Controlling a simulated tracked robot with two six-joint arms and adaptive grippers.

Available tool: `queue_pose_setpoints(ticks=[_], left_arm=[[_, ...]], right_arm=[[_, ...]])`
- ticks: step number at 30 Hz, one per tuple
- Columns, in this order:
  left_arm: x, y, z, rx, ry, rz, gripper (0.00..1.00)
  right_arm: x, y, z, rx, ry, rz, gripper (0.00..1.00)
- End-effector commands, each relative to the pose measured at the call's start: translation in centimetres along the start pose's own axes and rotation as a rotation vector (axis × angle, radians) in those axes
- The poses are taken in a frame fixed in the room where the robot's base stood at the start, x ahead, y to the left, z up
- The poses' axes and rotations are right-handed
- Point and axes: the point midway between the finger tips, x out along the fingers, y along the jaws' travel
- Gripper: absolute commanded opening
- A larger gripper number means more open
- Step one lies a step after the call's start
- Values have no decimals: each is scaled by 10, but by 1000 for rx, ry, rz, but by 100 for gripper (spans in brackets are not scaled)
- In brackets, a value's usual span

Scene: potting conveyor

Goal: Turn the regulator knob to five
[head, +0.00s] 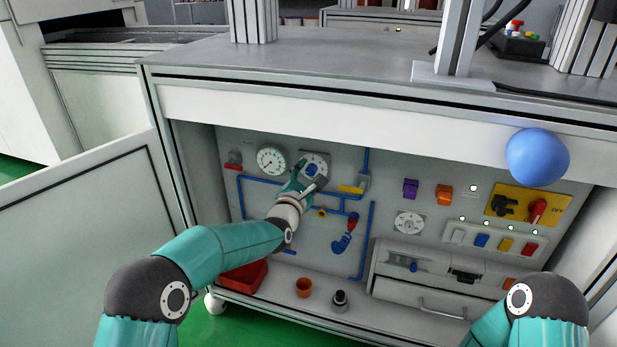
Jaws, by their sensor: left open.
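Blue pipes (340,204) with a yellow handle (351,189) run beside the dial. A second white dial (408,223), a yellow switch plate (528,205) and a drawer unit (420,290) lie right. A blue ball (537,157) is upper right.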

Motion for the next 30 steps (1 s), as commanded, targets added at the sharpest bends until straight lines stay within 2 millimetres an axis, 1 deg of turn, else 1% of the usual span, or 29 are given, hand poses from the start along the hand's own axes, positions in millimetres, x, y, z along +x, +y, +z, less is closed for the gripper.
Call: queue_pose_setpoints(ticks=[8,9,11,18,26,30], left_arm=[[1,0,0,0,0,-1,54],[1,0,0,0,0,-1,50],[1,0,0,0,0,-1,40],[1,-1,0,0,0,-1,0],[1,-2,0,13,0,-3,0],[1,-2,0,50,0,-4,0]], right_arm=[[0,0,0,0,0,0,0],[0,0,0,0,0,0,0],[0,0,0,0,0,0,0],[0,0,0,0,0,0,0],[0,0,0,0,0,0,0],[0,0,0,0,0,0,0]])
